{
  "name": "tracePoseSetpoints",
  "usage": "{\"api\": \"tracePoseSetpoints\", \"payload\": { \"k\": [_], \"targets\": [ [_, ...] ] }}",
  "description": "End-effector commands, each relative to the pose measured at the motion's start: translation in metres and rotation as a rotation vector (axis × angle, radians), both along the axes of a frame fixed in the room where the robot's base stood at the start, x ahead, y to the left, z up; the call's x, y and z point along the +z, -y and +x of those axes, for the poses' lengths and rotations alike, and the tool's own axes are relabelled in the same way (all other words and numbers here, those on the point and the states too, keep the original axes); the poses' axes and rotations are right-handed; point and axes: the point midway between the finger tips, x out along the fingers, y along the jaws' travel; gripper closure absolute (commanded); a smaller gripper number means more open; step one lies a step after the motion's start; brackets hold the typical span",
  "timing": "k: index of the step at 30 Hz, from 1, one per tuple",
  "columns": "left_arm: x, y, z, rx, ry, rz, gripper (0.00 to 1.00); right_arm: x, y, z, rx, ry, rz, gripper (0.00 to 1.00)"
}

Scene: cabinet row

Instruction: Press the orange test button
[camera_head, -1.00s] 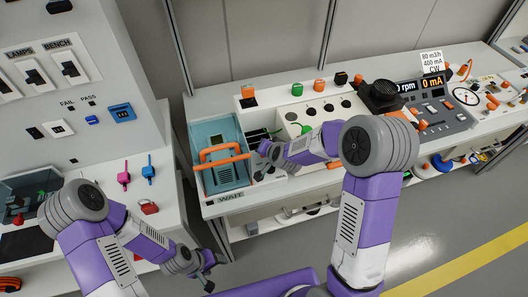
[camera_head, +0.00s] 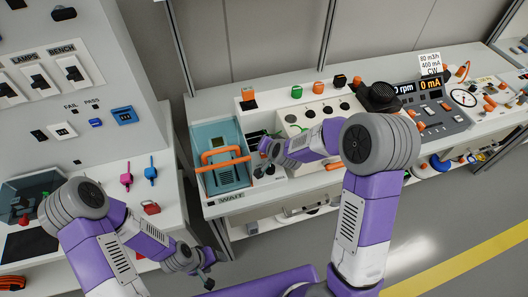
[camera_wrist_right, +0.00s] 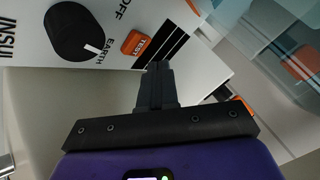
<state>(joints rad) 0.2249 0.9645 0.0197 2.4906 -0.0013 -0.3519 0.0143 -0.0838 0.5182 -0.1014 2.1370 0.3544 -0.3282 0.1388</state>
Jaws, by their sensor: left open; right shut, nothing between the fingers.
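The orange test button (camera_wrist_right: 135,43), marked TEST, sits on a white panel in the right wrist view, between a black dial and black stripes. My right gripper (camera_wrist_right: 159,68) is shut and empty; its tips show just below and right of the button in the picture. Whether they touch the panel I cannot tell. In the head view the right gripper (camera_head: 264,150) is over the middle bench, beside the teal case; I cannot make out the button there. My left gripper (camera_head: 208,284) is open and empty, low at the front of the gap between benches.
The black dial (camera_wrist_right: 82,32) lies left of the button. The teal case (camera_head: 222,172) with an orange handle stands left of the right gripper. A white panel with round black holes (camera_head: 318,114) and a black speaker-like unit (camera_head: 380,96) stand to the right. Floor in front is clear.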

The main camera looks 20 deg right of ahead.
Motion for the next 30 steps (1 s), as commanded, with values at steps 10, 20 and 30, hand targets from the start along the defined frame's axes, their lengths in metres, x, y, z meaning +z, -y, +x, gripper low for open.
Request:
{"api": "tracePoseSetpoints", "payload": {
  "k": [10, 20, 30],
  "targets": [
    [0.034, 0.000, 0.000, 0.000, 0.000, 0.000, 0.36, 0.039, 0.000, 0.000, 0.000, 0.001, 0.000, 1.00],
    [0.035, 0.000, 0.000, 0.000, 0.000, 0.000, 0.36, 0.040, 0.000, 0.000, 0.000, 0.000, 0.000, 1.00],
    [0.035, 0.000, 0.000, 0.000, 0.000, 0.000, 0.36, 0.040, 0.000, 0.000, 0.000, 0.000, 0.000, 1.00]
  ]
}}
